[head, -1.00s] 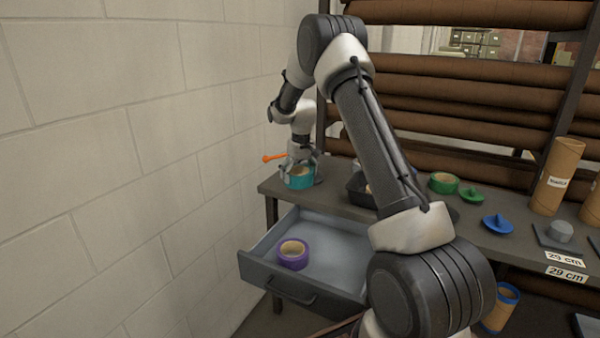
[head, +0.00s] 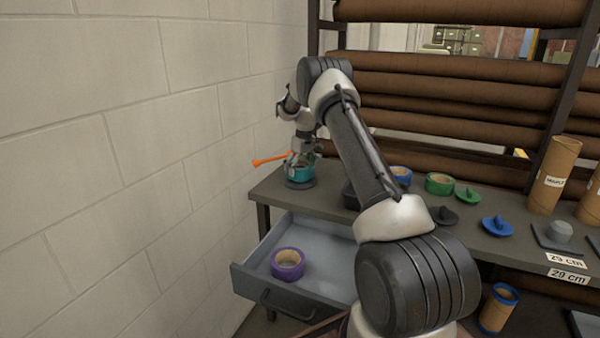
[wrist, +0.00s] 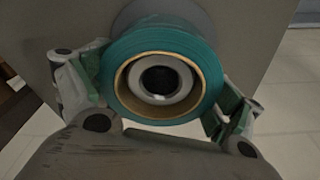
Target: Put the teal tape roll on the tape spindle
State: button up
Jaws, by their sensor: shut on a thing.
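The teal tape roll (head: 300,173) is at the back left of the bench, directly above a dark round base (head: 300,184), which I take for the tape spindle's. In the wrist view, my gripper (wrist: 160,100) is shut on the teal roll (wrist: 205,58), one finger on each side of it. A grey ring with a dark centre (wrist: 160,80), apparently the spindle's top, shows inside the roll's tan core. The grey base (wrist: 165,12) shows behind the roll. I cannot tell whether the roll rests on the base. My gripper (head: 300,160) also shows in the head view.
An orange stick (head: 268,160) juts out left beside my gripper. An open drawer (head: 243,270) below holds a purple tape roll (head: 288,264). Blue (head: 401,174) and green (head: 439,183) rolls stand on the bench to the right. A block wall (head: 130,140) is close on the left.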

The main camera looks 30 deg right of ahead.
jog(key=shift+f, duration=0.8)
jog(key=shift+f, duration=0.1)
jog(key=o, duration=0.9)
